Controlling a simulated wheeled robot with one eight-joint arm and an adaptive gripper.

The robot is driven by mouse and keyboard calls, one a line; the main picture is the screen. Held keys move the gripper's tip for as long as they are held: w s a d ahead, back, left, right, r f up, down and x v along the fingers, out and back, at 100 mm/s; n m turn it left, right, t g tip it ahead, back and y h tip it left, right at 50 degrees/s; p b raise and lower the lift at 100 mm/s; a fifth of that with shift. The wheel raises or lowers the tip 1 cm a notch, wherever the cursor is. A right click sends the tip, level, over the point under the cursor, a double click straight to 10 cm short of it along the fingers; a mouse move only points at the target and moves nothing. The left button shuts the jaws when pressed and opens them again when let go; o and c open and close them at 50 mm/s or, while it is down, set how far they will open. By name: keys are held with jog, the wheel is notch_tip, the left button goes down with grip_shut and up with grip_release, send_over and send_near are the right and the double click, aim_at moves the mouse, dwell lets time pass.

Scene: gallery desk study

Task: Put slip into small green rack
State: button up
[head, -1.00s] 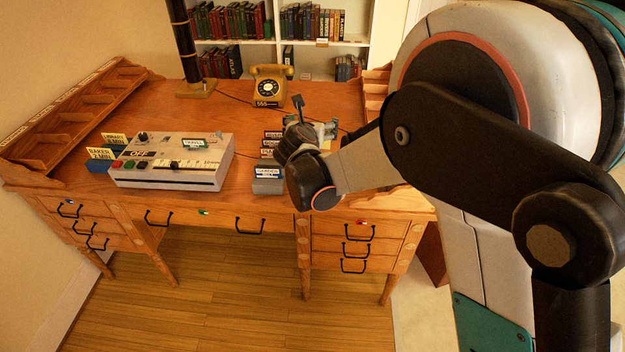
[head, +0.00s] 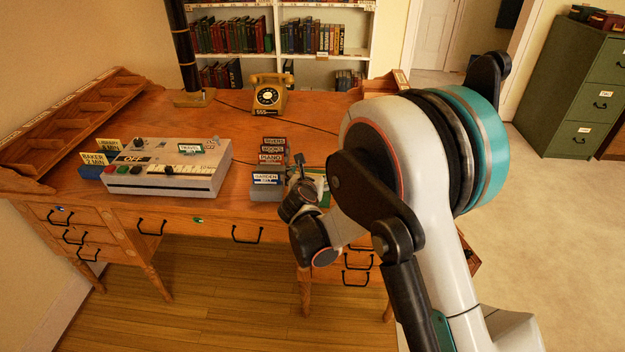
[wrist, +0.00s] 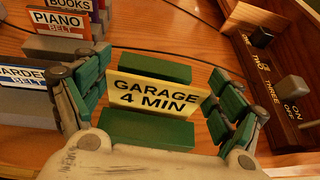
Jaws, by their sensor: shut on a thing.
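The slip (wrist: 152,94) is a cream card reading "GARAGE 4 MIN", upright in the middle of the wrist view. My gripper (wrist: 156,84) is shut on it, with a green-padded finger at each side edge. The small green rack (wrist: 150,130) shows as green blocks in front of and behind the slip. The slip's lower edge lies at the gap between them; I cannot tell how deep it sits. In the head view my gripper (head: 302,187) is at the desk's right part, and a bit of the green rack (head: 324,190) shows beside it.
Grey racks with labelled cards "PIANO" (wrist: 62,24) and "GARDEN" (head: 266,180) stand close on the left. A wooden panel with switches (wrist: 282,85) is close on the right. A grey control box (head: 170,168) and a telephone (head: 268,94) stand farther off.

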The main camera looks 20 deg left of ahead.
jog(key=shift+f, duration=0.2)
jog(key=shift+f, duration=0.2)
jog(key=o, duration=0.6)
jog(key=shift+r, duration=0.1)
jog(key=shift+s+r, duration=0.15)
jog(key=shift+p+v, duration=2.15)
jog(key=shift+v, duration=3.7)
